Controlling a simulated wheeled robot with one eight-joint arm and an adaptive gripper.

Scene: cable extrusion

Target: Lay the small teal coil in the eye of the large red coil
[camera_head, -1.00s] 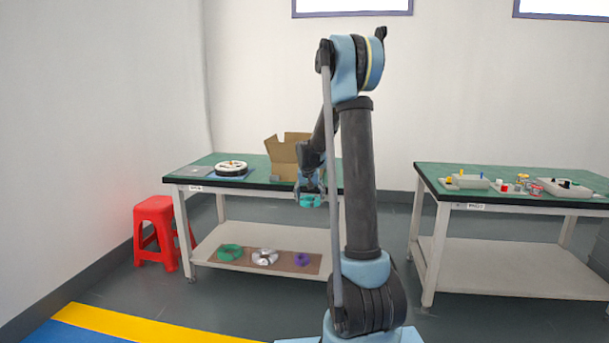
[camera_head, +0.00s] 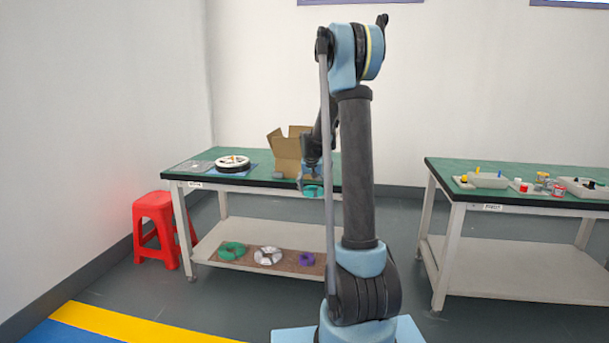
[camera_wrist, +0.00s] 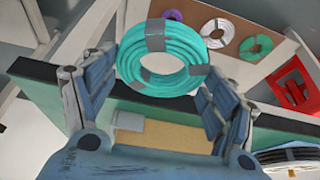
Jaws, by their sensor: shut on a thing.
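My gripper (camera_wrist: 160,66) is shut on the small teal coil (camera_wrist: 152,36), a ring of teal cable with grey tape bands, held between the two fingers in the wrist view. In the head view the teal coil (camera_head: 313,191) hangs below my gripper (camera_head: 311,178), in front of the left bench's front edge and partly behind my own arm link. I cannot make out a large red coil in either view; part of the left bench is hidden behind my arm.
The left bench (camera_head: 235,183) bears an open cardboard box (camera_head: 287,150) and a white-and-black reel (camera_head: 232,163). Its lower shelf holds green (camera_head: 232,250), white (camera_head: 268,256) and purple (camera_head: 306,259) coils. A red stool (camera_head: 155,207) stands left; another bench (camera_head: 460,169) stands right.

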